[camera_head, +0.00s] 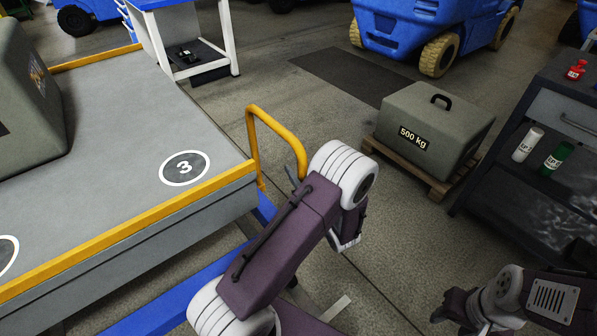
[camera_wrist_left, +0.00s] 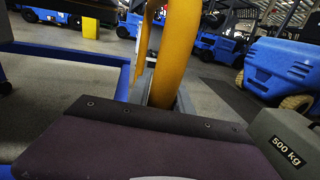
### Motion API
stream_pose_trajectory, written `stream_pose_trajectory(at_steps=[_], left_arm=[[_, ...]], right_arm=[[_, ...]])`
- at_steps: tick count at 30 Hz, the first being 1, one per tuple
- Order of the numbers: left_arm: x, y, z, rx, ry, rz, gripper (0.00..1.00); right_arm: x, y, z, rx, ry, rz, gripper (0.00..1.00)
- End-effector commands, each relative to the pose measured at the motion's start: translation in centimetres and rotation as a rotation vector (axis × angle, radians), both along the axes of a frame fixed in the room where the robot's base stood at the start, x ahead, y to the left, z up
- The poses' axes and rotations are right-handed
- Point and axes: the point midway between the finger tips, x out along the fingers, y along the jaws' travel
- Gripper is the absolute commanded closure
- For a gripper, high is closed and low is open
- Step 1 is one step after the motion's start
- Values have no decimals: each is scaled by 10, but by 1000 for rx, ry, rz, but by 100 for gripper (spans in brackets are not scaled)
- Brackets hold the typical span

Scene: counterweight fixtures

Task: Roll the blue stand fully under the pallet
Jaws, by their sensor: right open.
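The blue stand (camera_head: 180,290) shows as blue beams low beneath the grey, yellow-edged platform (camera_head: 110,120) marked 3, which I take as the pallet. The stand's yellow handle (camera_head: 256,135) rises beside the platform's right corner. In the left wrist view the handle (camera_wrist_left: 175,50) stands large, close ahead of my purple wrist cover, with blue frame (camera_wrist_left: 62,52) to its left. My left arm reaches up to the handle's right side. Its fingertips are hidden, so I cannot tell whether they grip it. My right gripper (camera_head: 455,305) is open and empty, low at the right.
A grey 500 kg weight (camera_head: 435,125) sits on a wooden base (camera_head: 438,188). A dark cabinet (camera_head: 525,190) with bottles stands at the right. Another grey weight (camera_head: 25,100) rests on the platform. Blue forklifts (camera_head: 410,30) stand behind. Bare floor lies between handle and weight.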

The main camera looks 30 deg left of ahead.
Motion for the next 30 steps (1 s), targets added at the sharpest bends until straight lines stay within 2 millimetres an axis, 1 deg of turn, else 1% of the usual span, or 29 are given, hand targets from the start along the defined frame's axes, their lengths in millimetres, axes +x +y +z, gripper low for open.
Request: stream_pose_trajectory(at_steps=[1,2,10,12,14,21,24,27,30], left_arm=[[-1,0,-1,0,4,2,61],[-1,0,-1,0,4,1,53],[-1,-1,-1,1,3,-1,53],[-2,-4,0,1,3,-3,53],[-6,-11,0,1,4,-5,53],[-35,-55,1,2,5,-7,53],[-44,-67,0,1,5,-4,53],[-50,-74,-1,1,4,-1,53],[-51,-76,-1,1,3,1,53]], right_arm=[[0,0,0,0,0,0,53],[0,0,0,0,0,0,53],[0,0,0,0,0,0,53],[0,0,1,0,0,0,53],[0,0,4,0,0,0,53],[0,0,16,0,0,0,53],[0,0,18,0,0,0,53],[0,0,19,0,0,0,53],[0,0,19,0,0,0,53]])
